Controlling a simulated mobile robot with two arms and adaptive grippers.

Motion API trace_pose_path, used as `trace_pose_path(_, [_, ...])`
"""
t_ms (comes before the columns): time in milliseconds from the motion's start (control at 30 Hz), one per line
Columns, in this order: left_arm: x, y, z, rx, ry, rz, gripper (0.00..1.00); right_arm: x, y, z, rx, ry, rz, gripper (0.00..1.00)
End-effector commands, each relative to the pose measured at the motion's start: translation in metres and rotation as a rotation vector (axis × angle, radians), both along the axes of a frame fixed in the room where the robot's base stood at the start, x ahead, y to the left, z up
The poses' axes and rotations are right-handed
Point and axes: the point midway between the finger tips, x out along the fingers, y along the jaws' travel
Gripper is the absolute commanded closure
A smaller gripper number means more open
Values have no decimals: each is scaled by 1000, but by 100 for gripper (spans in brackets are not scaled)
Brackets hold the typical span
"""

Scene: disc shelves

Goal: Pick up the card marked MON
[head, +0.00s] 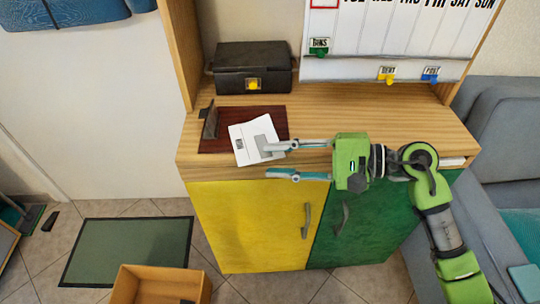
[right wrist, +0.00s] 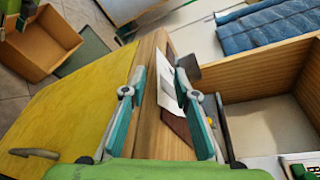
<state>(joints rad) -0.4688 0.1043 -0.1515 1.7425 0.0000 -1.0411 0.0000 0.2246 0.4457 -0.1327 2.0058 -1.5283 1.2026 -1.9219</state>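A white card (head: 241,147) with a small dark printed label, too small to read surely, lies on a dark red mat (head: 214,142) on the wooden cabinet top. It sticks out toward the front edge. My right gripper (head: 268,162) is open at that edge. One finger reaches over the card's right corner and the other is lower, in front of the cabinet edge. In the right wrist view, the white card (right wrist: 166,92) shows between the two teal fingers, and I cannot tell whether either touches it.
A dark stand (head: 209,121) rises at the mat's left. A black box (head: 240,57) sits behind. A weekday board (head: 390,40) with coloured clips stands at the back right. Yellow (head: 255,225) and green doors are below. A cardboard box (head: 140,285) is on the floor.

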Motion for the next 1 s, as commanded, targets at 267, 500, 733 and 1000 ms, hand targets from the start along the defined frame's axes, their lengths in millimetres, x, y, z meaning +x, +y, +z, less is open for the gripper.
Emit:
trace_pose_path(267, [-3,0,-8,0,5,-1,60,5,20,-4,1,2,-1,72])
trace_pose_path(500, [-3,0,-9,0,5,-1,60,5,21,-5,0,1,-1,72])
trace_pose_path(733, [-3,1,-9,1,5,-1,60,5,21,-5,0,1,-1,100])
trace_pose_path(1000, [-3,1,-10,1,6,-1,60,5,20,-6,-2,2,-1,100])
